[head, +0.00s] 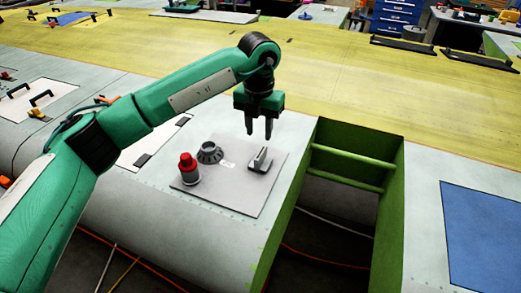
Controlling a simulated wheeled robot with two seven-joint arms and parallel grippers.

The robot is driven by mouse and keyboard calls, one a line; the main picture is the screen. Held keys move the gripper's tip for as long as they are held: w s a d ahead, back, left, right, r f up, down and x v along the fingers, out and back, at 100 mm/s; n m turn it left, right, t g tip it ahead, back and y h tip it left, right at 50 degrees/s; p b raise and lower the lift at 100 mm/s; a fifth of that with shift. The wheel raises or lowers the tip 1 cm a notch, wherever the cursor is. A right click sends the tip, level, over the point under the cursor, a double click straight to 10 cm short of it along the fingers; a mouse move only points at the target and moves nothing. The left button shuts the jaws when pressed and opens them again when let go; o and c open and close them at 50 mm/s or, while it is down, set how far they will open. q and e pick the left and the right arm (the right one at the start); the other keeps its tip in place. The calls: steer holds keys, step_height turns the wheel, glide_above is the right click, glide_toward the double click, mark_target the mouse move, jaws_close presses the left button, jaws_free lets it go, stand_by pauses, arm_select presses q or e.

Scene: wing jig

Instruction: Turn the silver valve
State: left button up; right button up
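My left gripper (259,132) points straight down with its two dark fingers apart and nothing between them. It hangs above the far right part of a grey square plate (223,193) on the wing surface. On the plate's right side stands a silver lever-like handle (261,160), just below the fingertips in the picture and apart from them. A round, ridged grey knob (210,154) sits at the plate's far left. I cannot tell for certain which of these two is the silver valve. My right gripper is not in view.
A red-topped cylinder (188,169) stands at the plate's left. An open green-framed bay (351,160) lies right of the plate. A blue panel (487,236) is at the far right. The yellow wing surface (340,72) behind is mostly clear.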

mark_target(260, 154)
arm_select(q)
step_height(260, 154, down, 9)
steer(key=p, duration=0.3)
steer(key=shift+w+r, duration=0.1)
steer(key=shift+f, duration=0.45)
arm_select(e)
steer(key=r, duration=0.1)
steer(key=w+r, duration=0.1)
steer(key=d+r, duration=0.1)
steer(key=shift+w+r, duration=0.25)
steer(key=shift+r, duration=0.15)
arm_select(q)
steer(key=shift+c, duration=0.3)
jaws_close()
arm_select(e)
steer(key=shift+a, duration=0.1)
